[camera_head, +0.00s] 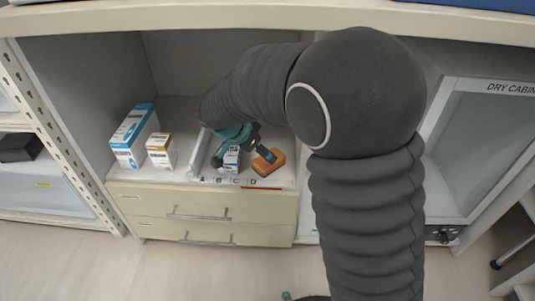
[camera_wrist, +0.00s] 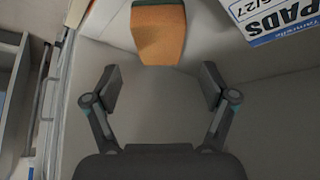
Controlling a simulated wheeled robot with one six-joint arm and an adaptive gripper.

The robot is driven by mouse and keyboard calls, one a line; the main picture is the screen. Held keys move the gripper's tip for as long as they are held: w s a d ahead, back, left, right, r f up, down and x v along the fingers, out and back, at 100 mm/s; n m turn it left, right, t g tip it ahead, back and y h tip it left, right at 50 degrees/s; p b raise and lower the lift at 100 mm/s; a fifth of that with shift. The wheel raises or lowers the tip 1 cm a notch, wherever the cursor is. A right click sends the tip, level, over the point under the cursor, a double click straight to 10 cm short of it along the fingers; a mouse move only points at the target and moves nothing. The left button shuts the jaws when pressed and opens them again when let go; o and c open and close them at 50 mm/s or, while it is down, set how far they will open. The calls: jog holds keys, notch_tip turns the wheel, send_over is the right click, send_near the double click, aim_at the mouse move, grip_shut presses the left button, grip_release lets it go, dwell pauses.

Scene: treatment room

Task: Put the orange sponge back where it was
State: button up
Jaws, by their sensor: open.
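The orange sponge (camera_head: 268,162) lies on the cabinet shelf, behind the front edge and near the letters C and D. In the wrist view the orange sponge (camera_wrist: 159,35) shows at the top middle, beyond the fingertips, with a dark green strip at its far end. My gripper (camera_head: 243,152) is over the shelf, close to the sponge at its left. In the wrist view my gripper (camera_wrist: 161,88) is open, its two fingers wide apart with nothing between them. The sponge is clear of both fingers there.
A small white box marked PADS (camera_wrist: 270,18) stands beside the sponge; it also shows in the head view (camera_head: 231,159). A blue-white box (camera_head: 131,138) and a smaller white box (camera_head: 161,151) stand left. Drawers (camera_head: 200,213) are below, the dry cabinet (camera_head: 490,140) right.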

jog(key=v, duration=0.7)
jog(key=s+d+r+n+g+y, duration=0.1)
jog(key=s+d+r+n, duration=0.2)
jog(key=d, duration=0.4)
jog(key=s+d+r+y, duration=0.1)
jog(key=s+d+r, duration=0.2)
jog(key=s+d, duration=0.25)
jog(key=s+d+n+t+y, duration=0.2)
jog(key=s+d+n, duration=0.4)
jog(key=s, duration=0.9)
jog(key=d, duration=0.3)
jog(key=shift+r+y, duration=0.15)
jog(key=shift+y, duration=0.25)
jog(key=shift+d+r+p, duration=0.1)
jog(key=shift+d+p, duration=0.05)
jog(key=shift+p, duration=0.2)
notch_tip(320, 180, up, 7)
jog(key=p, duration=0.7)
jog(key=shift+r, duration=0.15)
